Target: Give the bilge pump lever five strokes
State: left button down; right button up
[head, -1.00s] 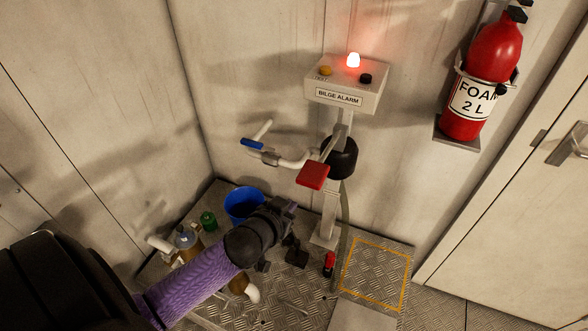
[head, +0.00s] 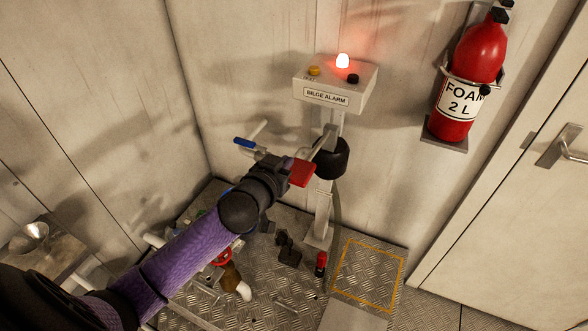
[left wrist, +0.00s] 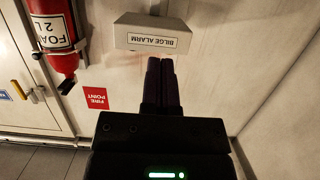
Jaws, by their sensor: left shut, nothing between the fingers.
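The bilge alarm box (head: 336,88) stands on a grey post, with a glowing red lamp (head: 343,61) on top. Below it a black round pump body (head: 331,158) sits on the post. A lever with a flat red grip (head: 302,173) sticks out to the front left. My left gripper (head: 285,168) is shut and empty, beside the red grip and partly covering it; I cannot tell whether they touch. In the left wrist view the shut fingers (left wrist: 161,82) point at the underside of the alarm box (left wrist: 155,38); the lever does not show clearly there. My right gripper is not in view.
A blue-handled pipe lever (head: 245,142) is just left of my gripper. A foam extinguisher (head: 468,75) hangs on the right wall. A small red-topped item (head: 320,264) and a black block (head: 289,250) are on the floor beside a yellow-outlined plate (head: 368,275).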

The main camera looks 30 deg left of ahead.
aim_at(294, 173)
pick_arm(q)
jog(key=b+x, duration=0.1)
jog(key=x, duration=0.3)
jog(key=shift+f, duration=0.1)
jog(key=f, duration=0.1)
jog(key=f+b, duration=0.1)
jog(key=f, duration=0.1)
jog(key=shift+w+f+b, duration=0.2)
jog(key=shift+w+b, duration=0.1)
jog(key=shift+w, duration=0.05)
jog(key=shift+f, duration=0.3)
